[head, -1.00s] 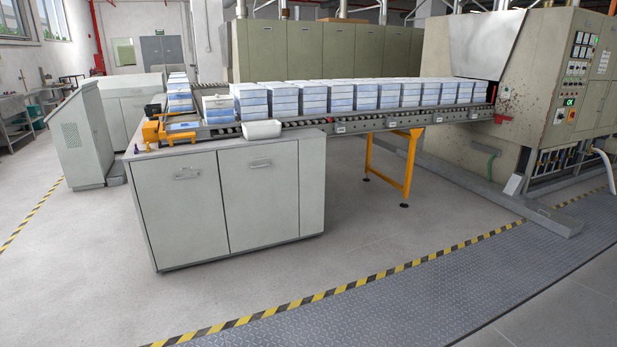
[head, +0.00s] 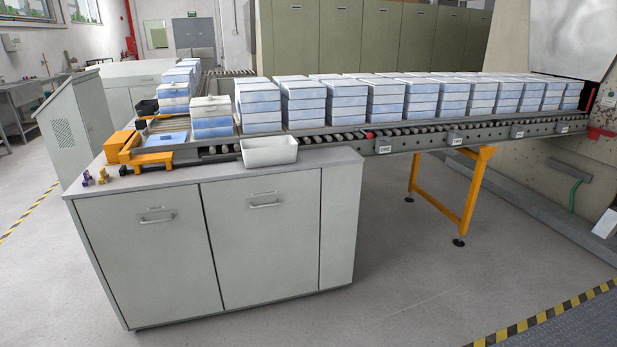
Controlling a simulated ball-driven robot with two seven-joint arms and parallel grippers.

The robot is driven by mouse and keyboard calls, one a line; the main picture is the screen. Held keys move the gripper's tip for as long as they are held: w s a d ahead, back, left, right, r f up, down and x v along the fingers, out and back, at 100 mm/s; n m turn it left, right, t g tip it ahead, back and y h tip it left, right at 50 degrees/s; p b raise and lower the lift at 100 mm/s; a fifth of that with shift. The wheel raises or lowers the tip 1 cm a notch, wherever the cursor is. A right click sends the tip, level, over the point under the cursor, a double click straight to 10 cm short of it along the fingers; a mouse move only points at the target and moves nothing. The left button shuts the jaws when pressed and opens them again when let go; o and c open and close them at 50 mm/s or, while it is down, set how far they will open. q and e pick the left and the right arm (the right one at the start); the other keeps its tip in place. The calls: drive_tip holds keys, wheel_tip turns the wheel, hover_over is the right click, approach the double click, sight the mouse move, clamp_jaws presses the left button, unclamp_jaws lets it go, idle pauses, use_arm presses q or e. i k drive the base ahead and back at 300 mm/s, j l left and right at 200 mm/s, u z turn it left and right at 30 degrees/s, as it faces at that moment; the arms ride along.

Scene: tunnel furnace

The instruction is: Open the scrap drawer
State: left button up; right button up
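A grey-white cabinet stands under the near end of the roller line, with two front panels side by side. The left panel (head: 157,258) has a bar handle (head: 157,217) near its top. The right panel (head: 262,241) has a similar bar handle (head: 265,203) near its top. Both panels look shut, flush with the cabinet front. No label shows which one is the scrap drawer. Neither of my grippers is in view.
A white bin (head: 269,152) and small purple-yellow items (head: 96,177) sit on the cabinet top. Stacks of blue-white boxes (head: 327,103) line the rollers. A yellow support leg (head: 470,200) stands to the right. The floor before the cabinet looks clear.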

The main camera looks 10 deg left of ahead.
sight(264, 229)
drive_tip(key=i+u, duration=0.15)
drive_tip(key=i, duration=0.55)
drive_tip(key=i+l+u, duration=0.1)
drive_tip(key=i, duration=0.55)
drive_tip(key=l, duration=0.1)
